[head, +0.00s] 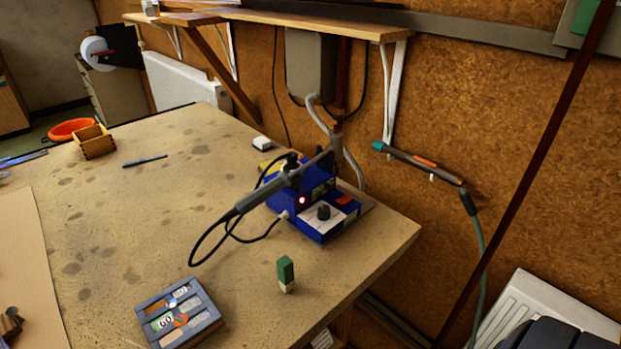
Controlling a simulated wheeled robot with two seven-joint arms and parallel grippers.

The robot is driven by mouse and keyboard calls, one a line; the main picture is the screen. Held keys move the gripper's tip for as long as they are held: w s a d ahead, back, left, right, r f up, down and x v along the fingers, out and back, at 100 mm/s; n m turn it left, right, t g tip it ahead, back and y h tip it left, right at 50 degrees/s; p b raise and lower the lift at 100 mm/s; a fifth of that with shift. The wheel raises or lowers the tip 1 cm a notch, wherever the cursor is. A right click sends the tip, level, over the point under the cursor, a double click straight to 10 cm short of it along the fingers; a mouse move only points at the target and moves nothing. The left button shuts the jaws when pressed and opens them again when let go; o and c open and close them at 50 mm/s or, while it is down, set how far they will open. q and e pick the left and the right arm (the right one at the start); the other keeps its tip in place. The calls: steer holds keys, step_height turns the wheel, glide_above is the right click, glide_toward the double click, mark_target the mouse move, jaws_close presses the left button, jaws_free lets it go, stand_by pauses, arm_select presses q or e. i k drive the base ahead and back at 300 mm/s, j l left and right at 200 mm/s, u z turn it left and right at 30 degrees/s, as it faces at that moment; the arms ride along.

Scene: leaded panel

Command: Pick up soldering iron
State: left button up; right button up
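The soldering iron (256,194) has a grey handle. It rests slanted at the blue soldering station (318,228), its handle pointing down and left over the bench and its other end up to the right. A black cord loops from the handle's lower end back towards the station. The station has a black knob and a small lit red light. How the iron sits in its holder is hard to make out. Neither of my grippers can be made out in the head view.
The station stands near the right corner of the workbench (110,225). A green-and-cream block (286,272) and a grey box with labels (178,314) are in front of it. A teal-ended tool (425,165) with a hose hangs by the wall. The bench left of the cord is mostly clear.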

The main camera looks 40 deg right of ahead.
mark_target(243, 207)
steer(key=l+u, duration=0.1)
steer(key=l, duration=1.35)
